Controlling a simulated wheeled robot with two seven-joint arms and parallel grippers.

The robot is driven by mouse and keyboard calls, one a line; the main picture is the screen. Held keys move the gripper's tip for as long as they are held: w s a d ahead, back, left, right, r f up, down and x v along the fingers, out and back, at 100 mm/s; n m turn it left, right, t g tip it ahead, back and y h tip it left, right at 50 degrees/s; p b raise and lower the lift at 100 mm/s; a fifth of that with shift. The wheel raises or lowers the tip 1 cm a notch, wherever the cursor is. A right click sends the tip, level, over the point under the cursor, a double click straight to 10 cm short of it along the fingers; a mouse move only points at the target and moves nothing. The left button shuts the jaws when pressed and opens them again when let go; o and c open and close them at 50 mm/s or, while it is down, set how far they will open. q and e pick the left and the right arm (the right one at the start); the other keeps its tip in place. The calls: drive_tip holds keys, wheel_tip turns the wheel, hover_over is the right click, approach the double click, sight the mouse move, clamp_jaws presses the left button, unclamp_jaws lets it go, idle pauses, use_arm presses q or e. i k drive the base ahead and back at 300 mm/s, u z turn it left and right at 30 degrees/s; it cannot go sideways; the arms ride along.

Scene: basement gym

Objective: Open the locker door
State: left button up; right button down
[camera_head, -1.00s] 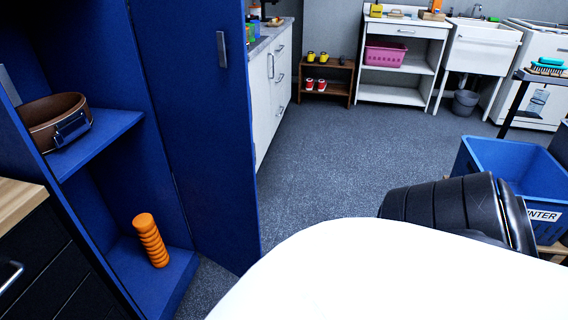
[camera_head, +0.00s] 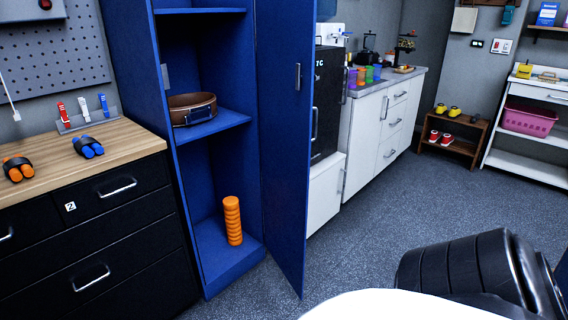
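The blue locker (camera_head: 219,259) stands left of centre in the head view. Its door (camera_head: 286,150) stands wide open, swung out to the right, with a small grey handle (camera_head: 297,76) on it. Inside, a brown weight belt (camera_head: 193,109) lies on the middle shelf (camera_head: 222,122) and an orange ribbed roller (camera_head: 232,220) stands upright on the bottom. Neither of my grippers shows in the view. A black ribbed arm part of mine is at the lower right, apart from the door.
A black drawer cabinet with a wooden top (camera_head: 85,163) stands left of the locker, holding jump ropes and small clips. White counter cabinets (camera_head: 372,135) run behind the door. A low brown shelf (camera_head: 455,147) stands farther back. Grey floor (camera_head: 400,210) is clear in the middle.

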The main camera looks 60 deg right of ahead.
sight(286, 30)
drive_tip(key=z, duration=0.75)
drive_tip(key=i, duration=0.3)
drive_tip(key=z, duration=0.15)
